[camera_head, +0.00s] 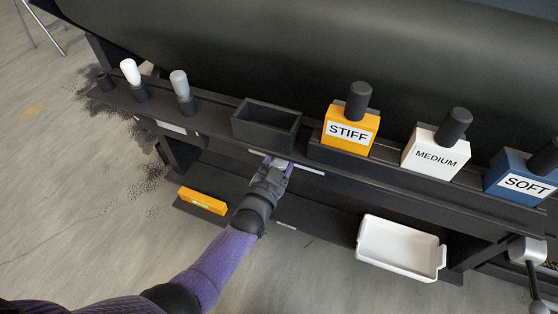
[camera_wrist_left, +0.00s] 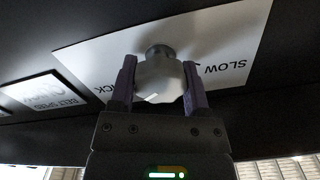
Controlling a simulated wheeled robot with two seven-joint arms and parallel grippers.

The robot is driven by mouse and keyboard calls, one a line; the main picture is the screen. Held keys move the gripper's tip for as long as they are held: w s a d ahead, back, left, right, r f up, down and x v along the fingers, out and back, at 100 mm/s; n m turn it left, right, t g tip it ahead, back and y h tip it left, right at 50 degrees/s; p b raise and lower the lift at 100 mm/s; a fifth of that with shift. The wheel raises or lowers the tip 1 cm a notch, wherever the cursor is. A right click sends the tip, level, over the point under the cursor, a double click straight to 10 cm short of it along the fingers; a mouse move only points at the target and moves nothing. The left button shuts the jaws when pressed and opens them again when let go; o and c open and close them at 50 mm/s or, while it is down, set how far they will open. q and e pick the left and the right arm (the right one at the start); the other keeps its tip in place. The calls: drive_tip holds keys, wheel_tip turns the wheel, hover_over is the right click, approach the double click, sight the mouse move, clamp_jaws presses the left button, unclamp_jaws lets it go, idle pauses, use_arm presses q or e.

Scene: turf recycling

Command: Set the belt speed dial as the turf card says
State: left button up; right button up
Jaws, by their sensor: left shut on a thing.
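A BELT SPEED label (camera_wrist_left: 35,92) is at the left. My left gripper (camera_wrist_left: 158,88) is shut on the dial, one finger on each side. In the head view my left gripper (camera_head: 277,166) reaches the front rail below the black bin, hiding the dial. I cannot make out a turf card.
A black open bin (camera_head: 250,128) stands above my gripper. STIFF (camera_head: 347,142), MEDIUM (camera_head: 427,167) and SOFT (camera_head: 512,192) blocks stand right on the ledge. A white-topped peg (camera_head: 130,72) and grey-topped peg (camera_head: 180,84) stand left. A yellow bar (camera_head: 203,201) and white tray (camera_head: 398,246) lie lower.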

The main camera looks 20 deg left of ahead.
use_arm(q)
drive_tip(key=o, duration=1.3)
drive_tip(key=s+p, duration=0.2)
drive_tip(key=s, duration=0.3)
drive_tip(key=s+p, duration=0.2)
drive_tip(key=s, duration=0.3)
drive_tip(key=shift+a+p, duration=0.2)
drive_tip(key=shift+p, duration=0.2)
use_arm(e)
drive_tip(key=shift+t, duration=0.3)
drive_tip(key=v, duration=0.4)
drive_tip(key=shift+w+d, duration=0.15)
drive_tip(key=shift+w, duration=0.15)
